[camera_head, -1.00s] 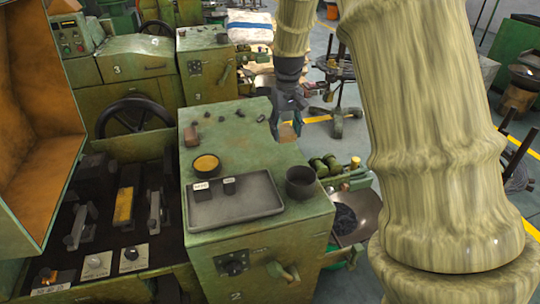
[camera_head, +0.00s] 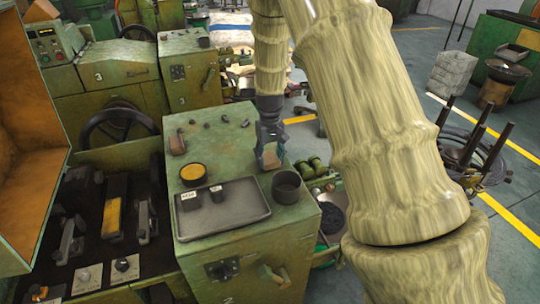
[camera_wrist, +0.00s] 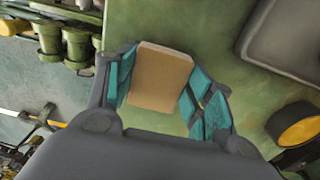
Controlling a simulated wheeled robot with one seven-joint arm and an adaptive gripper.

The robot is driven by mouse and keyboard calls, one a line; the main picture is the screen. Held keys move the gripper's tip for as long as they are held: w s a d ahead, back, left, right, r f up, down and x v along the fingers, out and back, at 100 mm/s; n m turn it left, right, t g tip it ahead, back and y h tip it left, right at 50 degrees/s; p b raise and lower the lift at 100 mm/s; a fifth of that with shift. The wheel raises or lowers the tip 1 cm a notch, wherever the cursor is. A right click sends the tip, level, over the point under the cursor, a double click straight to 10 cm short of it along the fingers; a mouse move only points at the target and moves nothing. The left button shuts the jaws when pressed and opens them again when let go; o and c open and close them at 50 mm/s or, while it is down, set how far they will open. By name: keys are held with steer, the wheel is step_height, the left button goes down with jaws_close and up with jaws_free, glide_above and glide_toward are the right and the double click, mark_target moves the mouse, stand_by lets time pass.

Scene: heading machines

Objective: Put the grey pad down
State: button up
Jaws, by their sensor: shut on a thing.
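My gripper (camera_head: 268,160) is shut on a flat rectangular pad. In the wrist view the pad (camera_wrist: 160,78) sits between the two teal-lined fingers (camera_wrist: 158,92) and looks tan rather than grey. In the head view the fingers mostly hide the pad. The gripper hangs over the right side of the green cabinet top (camera_head: 228,155), just behind the dark cup (camera_head: 287,188). The frames do not clearly show whether the pad touches the top.
A grey tray (camera_head: 235,215) with two small dark blocks lies left of the cup. A yellow-filled bowl (camera_head: 193,173), a brown block (camera_head: 177,143) and several small dark pieces are on the cabinet top. Green cylinders (camera_head: 310,168) stand beyond its right edge. Bare green surface lies left of the gripper.

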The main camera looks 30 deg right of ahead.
mark_target(270, 159)
steer(key=shift+f, duration=0.1)
steer(key=o, duration=1.1)
steer(key=shift+o, duration=0.2)
step_height(270, 159, up, 12)
steer(key=b, duration=0.3)
